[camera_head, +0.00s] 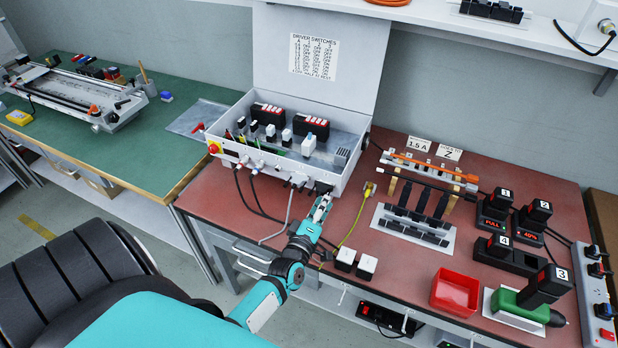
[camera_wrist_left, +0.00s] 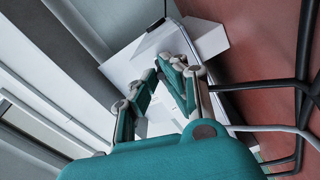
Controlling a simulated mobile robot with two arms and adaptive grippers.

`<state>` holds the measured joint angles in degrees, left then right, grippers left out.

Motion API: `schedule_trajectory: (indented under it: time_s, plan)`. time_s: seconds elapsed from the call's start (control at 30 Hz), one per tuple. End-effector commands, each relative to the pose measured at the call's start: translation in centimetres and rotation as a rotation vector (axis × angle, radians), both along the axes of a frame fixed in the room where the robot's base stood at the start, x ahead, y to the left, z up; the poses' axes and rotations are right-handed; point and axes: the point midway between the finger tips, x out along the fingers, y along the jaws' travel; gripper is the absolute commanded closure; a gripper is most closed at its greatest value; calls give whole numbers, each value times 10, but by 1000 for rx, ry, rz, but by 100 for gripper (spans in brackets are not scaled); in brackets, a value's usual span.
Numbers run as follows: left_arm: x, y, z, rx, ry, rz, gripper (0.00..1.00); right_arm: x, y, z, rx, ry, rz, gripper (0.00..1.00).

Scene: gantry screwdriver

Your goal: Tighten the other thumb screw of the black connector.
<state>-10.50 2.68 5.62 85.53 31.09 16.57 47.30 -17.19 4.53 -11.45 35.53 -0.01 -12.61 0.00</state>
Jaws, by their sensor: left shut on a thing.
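The black connector (camera_head: 323,187) sits at the right end of the front face of the open grey control box (camera_head: 298,178). My left gripper (camera_head: 323,202) reaches up to it from the front, with its fingertips at the connector. In the left wrist view the fingers of the same gripper (camera_wrist_left: 160,75) are close together in front of a white surface. The gripper is shut on a part of the connector. The thumb screws are too small or hidden behind the fingers to make out. My right gripper is not in view.
Several cables (camera_head: 262,210) hang from the box's front, left of my arm. A yellow cable (camera_head: 354,220) lies just right of it. A red bin (camera_head: 455,291) and numbered black units (camera_head: 507,255) stand farther right.

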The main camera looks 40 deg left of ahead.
Motion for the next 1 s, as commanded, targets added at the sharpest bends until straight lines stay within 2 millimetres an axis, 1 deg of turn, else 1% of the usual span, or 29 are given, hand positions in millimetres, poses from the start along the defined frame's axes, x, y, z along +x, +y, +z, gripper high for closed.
schedule_trajectory:
  time_s: [0.07, 0.17, 0.2, 0.3, 0.4, 0.57, 0.67, 0.8, 0.9, 1.0]
  plan:
    - [-1, 0, 1, 92, 30, 0, 100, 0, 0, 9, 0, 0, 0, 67]
    - [-1, 0, 3, 329, 89, 1, 100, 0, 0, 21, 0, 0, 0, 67]
    - [-1, 0, 2, 433, 114, 1, 100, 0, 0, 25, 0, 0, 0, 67]
    - [-1, 0, 0, 654, 167, 0, 100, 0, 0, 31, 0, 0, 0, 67]
    - [-1, 0, -2, 789, 198, 1, 100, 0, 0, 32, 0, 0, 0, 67]
    - [-1, 0, -2, 914, 228, 0, 100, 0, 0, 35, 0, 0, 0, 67]
    - [-2, 0, -2, 1121, 280, 0, 100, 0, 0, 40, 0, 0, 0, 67]
    - [-2, 1, -3, 1444, 356, 2, 100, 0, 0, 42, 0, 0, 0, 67]
    - [-2, 0, -3, 1602, 393, 0, 100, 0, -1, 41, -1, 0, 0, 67]
    - [-2, 1, -3, 1675, 410, 0, 100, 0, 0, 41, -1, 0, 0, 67]
